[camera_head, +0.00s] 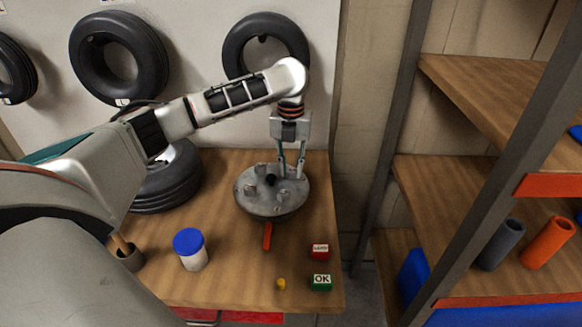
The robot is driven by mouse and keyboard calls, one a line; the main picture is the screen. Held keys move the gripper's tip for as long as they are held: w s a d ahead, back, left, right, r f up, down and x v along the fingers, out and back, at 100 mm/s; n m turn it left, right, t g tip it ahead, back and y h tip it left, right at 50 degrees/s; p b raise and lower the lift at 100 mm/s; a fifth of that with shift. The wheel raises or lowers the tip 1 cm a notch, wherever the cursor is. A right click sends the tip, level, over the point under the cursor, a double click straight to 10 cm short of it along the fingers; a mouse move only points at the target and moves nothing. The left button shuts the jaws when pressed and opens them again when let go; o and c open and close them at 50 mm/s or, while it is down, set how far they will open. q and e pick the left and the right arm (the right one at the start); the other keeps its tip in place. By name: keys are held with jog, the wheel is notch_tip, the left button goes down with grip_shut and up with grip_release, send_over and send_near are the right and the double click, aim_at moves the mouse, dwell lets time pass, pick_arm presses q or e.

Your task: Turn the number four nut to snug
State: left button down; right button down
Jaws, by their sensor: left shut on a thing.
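A round grey metal hub (262,204) lies on the wooden table (222,255), with a dark centre and small nuts or studs around its face. My left gripper (291,172) points down over the back right part of the hub. Its fingers are shut on a nut at the hub's face, which is mostly hidden between the fingertips. I cannot read any number on the nuts, so I cannot tell which one is held. My right gripper is not in view.
In front of the hub are an orange-red bar (267,237), a red block (320,251), a green OK block (320,282) and a small yellow piece (281,284). A blue-lidded jar (190,250) stands left. A tyre (170,180) lies behind my left arm; shelves (455,190) stand right.

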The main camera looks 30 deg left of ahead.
aim_at(291, 170)
pick_arm(q)
jog(key=shift+m, duration=0.5)
jog(key=c, duration=1.8)
grip_release()
jog(key=shift+r, duration=0.1)
notch_tip(291, 170, up, 12)
jog(key=shift+f, duration=0.1)
